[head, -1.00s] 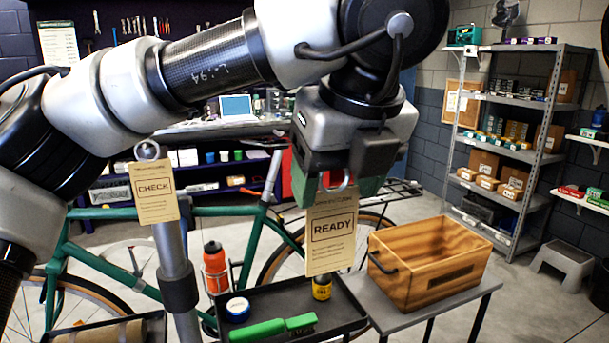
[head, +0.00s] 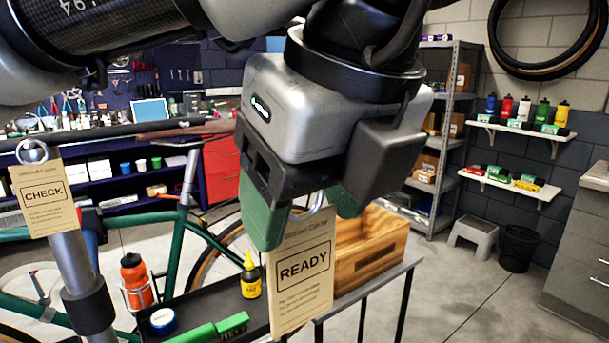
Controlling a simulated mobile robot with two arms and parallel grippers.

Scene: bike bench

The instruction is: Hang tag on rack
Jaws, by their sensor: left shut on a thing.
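My left gripper (head: 305,207) is shut on the metal ring at the top of the READY tag (head: 302,275). The tag is a tan card with a boxed black word, and it hangs below the green fingers, in front of the wooden crate and the tool tray. The bike's rear rack cannot be made out behind my gripper. A second tan tag marked CHECK (head: 44,198) hangs by a ring at the left, in front of the grey stand post (head: 80,265). My right gripper is not in view.
A wooden crate (head: 372,240) stands on a grey table behind the READY tag. The green bicycle (head: 178,245) stands behind.

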